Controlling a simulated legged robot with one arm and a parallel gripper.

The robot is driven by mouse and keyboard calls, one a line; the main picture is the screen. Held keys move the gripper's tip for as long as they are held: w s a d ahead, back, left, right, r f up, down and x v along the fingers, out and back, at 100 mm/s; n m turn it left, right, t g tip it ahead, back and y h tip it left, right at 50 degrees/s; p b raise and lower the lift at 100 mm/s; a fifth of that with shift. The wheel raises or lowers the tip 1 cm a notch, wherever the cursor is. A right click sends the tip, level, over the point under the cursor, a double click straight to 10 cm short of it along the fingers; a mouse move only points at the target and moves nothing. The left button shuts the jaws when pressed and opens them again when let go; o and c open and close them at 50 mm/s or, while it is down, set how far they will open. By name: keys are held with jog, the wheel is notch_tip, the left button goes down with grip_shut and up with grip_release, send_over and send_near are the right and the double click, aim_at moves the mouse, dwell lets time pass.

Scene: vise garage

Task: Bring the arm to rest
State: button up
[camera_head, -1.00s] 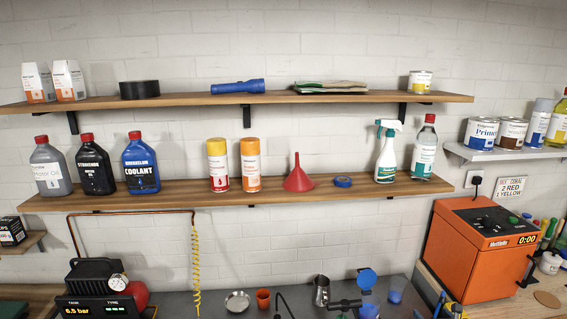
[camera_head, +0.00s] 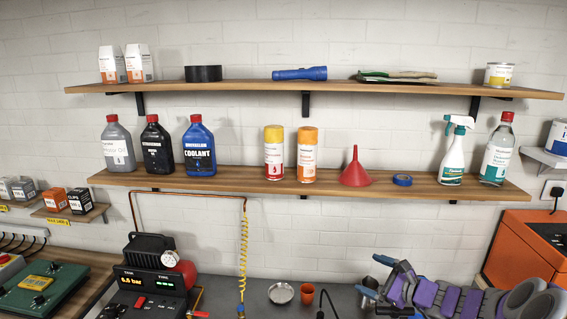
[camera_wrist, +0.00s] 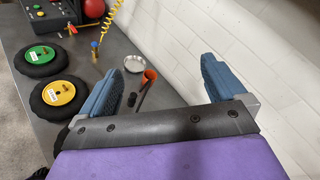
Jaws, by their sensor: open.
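My gripper (camera_wrist: 171,62) is open in the wrist view, with its two blue pads wide apart and nothing held between them. The grey workbench (camera_wrist: 180,88) shows beyond the pads, with an orange cup (camera_wrist: 150,75) and a round metal dish (camera_wrist: 134,62) seen through the gap. In the head view my arm (camera_head: 450,301), with purple pads, reaches in from the lower right, low over the bench and below the shelves. The arm's lower parts are cut off by the picture's edge.
Two wall shelves hold bottles, spray cans and a red funnel (camera_head: 355,170). An orange machine (camera_head: 525,252) stands right of my arm. An air compressor (camera_head: 150,270) stands left. Two black wheels (camera_wrist: 38,61) lie on the bench in the wrist view. Open wall is beside the right pad.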

jog(key=s+a+r+n+g+y+b, duration=0.1)
jog(key=s+a+r+n+g, duration=0.2)
jog(key=a, duration=0.4)
jog(key=s+a+n+g+y, duration=0.2)
jog(key=s+a+n, duration=0.35)
jog(key=a, duration=0.25)
jog(key=s+a+n+g+h+b, duration=0.15)
jog(key=s+a+n+g, duration=0.45)
jog(key=s, duration=0.6)
jog(key=s+d+f+n+g+h+b, duration=0.1)
jog(key=s+d+f+n+h, duration=0.1)
jog(key=s, duration=0.6)
jog(key=s+d+f+n+g+h+b, duration=0.1)
jog(key=s+d+f+n+h, duration=0.1)
jog(key=s, duration=0.7)
jog(key=s+d+f+n+h+b, duration=0.2)
jog(key=s+h, duration=0.4)
jog(key=s, duration=0.3)
jog(key=d+f+n, duration=0.1)
jog(key=d+n, duration=0.1)
jog(key=shift+d+g, duration=0.4)
jog(key=shift+w+h, duration=0.1)
jog(key=shift+h, duration=0.15)
jog(key=shift+c, duration=0.4)
